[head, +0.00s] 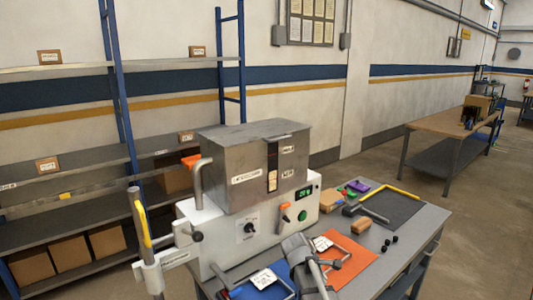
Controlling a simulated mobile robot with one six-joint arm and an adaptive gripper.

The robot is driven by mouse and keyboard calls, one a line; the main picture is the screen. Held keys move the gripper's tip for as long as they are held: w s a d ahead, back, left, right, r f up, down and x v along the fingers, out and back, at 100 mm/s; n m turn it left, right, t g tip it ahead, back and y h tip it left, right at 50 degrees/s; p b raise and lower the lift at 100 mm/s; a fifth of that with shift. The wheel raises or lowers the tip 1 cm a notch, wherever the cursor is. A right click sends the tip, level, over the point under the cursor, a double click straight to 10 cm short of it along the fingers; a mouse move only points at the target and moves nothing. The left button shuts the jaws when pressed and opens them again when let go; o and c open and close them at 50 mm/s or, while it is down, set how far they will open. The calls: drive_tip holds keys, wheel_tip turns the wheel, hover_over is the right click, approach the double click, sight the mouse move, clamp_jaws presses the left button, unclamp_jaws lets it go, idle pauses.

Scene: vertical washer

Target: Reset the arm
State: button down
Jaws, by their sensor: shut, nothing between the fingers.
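A grey jointed shape rises from the bottom edge over the table, and I take it to be my arm with my gripper (298,246) at its upper end. The gripper looks shut and holds nothing visible. It is in front of the washer (220,235), a white-bodied machine with a grey metal hood (240,165). The hood sits down on the body. A grey side handle (202,174) with an orange tip is at the hood's left. A white bracket (160,268) with a yellow-striped post (138,220) stands at the washer's left.
A blue mat (240,293) and an orange mat (350,262) lie before the washer. The table (425,220) holds a dark mat (395,210), a brown block (355,242), a hammer-like tool and small dark pieces. Shelves (65,215) stand behind left. Open floor is at the right.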

drive_tip(key=s+m+y, duration=0.1)
drive_tip(key=s+m, duration=0.1)
drive_tip(key=s+f+m+y, duration=0.1)
drive_tip(key=s+m, duration=0.1)
drive_tip(key=s, duration=0.1)
drive_tip(key=s+m+g+y, duration=0.1)
drive_tip(key=s+m, duration=0.1)
drive_tip(key=s, duration=0.1)
drive_tip(key=shift+f+m, duration=0.3)
drive_tip(key=shift+f, duration=0.05)
drive_tip(key=s+m+y, duration=0.1)
drive_tip(key=s, duration=0.1)
drive_tip(key=s+m+y, duration=0.1)
drive_tip(key=m, duration=0.1)
drive_tip(key=s+a+m, duration=0.1)
drive_tip(key=s+m, duration=0.1)
drive_tip(key=shift+s+f+g+y+p, duration=0.15)
drive_tip(key=shift+s+g+y+p, duration=0.2)
drive_tip(key=shift+g+y+p, duration=0.05)
drive_tip(key=shift+s+a+m+y, duration=0.15)
drive_tip(key=shift+s+m+y, duration=0.15)
drive_tip(key=shift+s+m, duration=0.35)
drive_tip(key=shift+w, duration=0.1)
